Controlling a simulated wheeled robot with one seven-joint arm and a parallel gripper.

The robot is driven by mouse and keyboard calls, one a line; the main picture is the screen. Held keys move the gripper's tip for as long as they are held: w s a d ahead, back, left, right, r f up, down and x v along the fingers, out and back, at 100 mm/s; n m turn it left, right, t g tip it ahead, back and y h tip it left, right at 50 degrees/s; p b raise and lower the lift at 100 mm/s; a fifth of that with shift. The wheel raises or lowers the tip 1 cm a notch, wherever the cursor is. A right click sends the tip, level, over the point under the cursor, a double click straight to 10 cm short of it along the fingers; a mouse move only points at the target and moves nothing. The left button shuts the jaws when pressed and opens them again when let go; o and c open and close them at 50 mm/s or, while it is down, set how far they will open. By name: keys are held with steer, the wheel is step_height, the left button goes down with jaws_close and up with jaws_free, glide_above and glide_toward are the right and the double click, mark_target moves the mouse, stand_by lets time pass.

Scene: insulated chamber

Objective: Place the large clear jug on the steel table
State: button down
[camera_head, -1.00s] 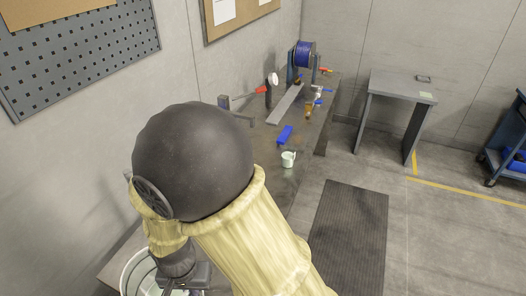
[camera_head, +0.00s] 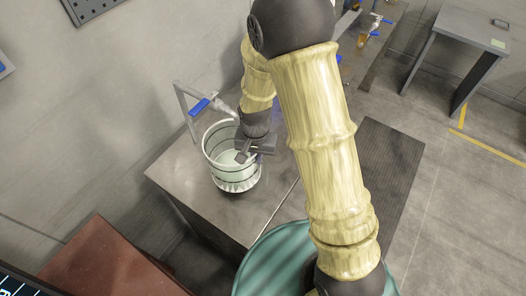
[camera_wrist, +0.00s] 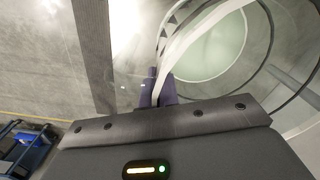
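The large clear jug (camera_head: 218,172), with dark rings around its wall and a pale base, stands upright at the near end of the steel table (camera_head: 170,166). I cannot tell whether its base touches the top or is slightly above it. My gripper (camera_head: 246,152) is at the jug's right side, near the rim. In the wrist view the dark fingers (camera_wrist: 158,92) are closed together around a pale strip of the jug (camera_wrist: 207,40), its rim or handle. My arm hides part of the table behind.
A tap (camera_head: 212,104) with a blue lever on a grey frame stands close behind the jug. A teal drum (camera_head: 270,262) is at the near edge, and a reddish-brown surface (camera_head: 105,262) at lower left.

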steer(key=w+d, duration=0.2)
steer(key=shift+w+p, duration=0.3)
steer(key=shift+w, duration=0.05)
steer(key=shift+f, duration=0.1)
steer(key=shift+f+p, duration=0.75)
steer(key=shift+f, duration=0.9)
steer(key=shift+f, duration=0.15)
steer(key=c, duration=1.7)
jaws_free()
